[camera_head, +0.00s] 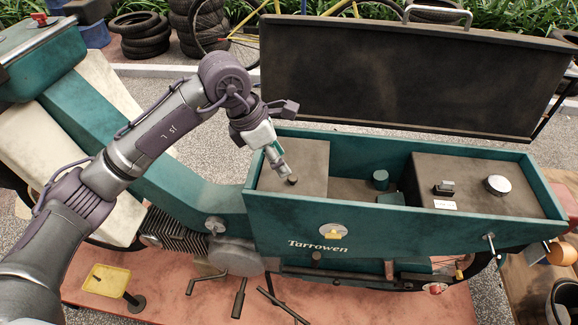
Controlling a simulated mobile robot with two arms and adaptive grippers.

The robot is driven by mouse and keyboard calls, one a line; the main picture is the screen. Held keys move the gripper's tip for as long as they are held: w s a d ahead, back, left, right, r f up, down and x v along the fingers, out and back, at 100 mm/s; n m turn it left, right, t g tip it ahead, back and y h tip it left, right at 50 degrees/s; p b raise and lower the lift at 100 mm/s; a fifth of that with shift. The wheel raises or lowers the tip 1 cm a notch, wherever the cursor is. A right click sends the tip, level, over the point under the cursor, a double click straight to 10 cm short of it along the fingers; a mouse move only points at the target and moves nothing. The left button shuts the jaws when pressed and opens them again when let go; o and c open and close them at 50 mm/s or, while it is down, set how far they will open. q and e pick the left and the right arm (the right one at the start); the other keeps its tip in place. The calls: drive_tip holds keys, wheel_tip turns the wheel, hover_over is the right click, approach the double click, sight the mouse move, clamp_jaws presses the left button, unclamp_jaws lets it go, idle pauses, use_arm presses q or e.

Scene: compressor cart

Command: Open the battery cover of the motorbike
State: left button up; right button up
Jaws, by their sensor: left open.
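The teal motorbike's long body box (390,233), lettered "Tarrowen", stands open on top. Inside it at the left is a flat brown cover (308,154) with a small dark knob (292,180); it looks like the battery cover and lies closed. My left gripper (283,134) is open and empty, just above the left part of this cover. One finger points down close to the knob; I cannot tell if they touch. The other finger sticks out to the right, higher up. My right gripper is not in view.
A large dark lid (400,75) stands raised behind the box. A second brown panel (470,180) at the right carries a round silver cap (498,185). Between the panels is a recess with a small green cylinder (380,178). A yellow tray (106,280) stands front left.

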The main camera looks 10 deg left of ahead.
sight(292, 177)
use_arm(q)
drive_tip(key=p+x, duration=0.1)
drive_tip(key=x, duration=0.3)
drive_tip(key=shift+w+d+f, duration=0.1)
drive_tip(key=shift+f, duration=0.1)
drive_tip(key=shift+d+f, duration=0.15)
drive_tip(key=shift+f, duration=0.15)
drive_tip(key=shift+w+d+f, duration=0.1)
drive_tip(key=shift+f, duration=0.3)
drive_tip(key=shift+c, duration=0.5)
drive_tip(key=c, duration=0.8)
clamp_jaws()
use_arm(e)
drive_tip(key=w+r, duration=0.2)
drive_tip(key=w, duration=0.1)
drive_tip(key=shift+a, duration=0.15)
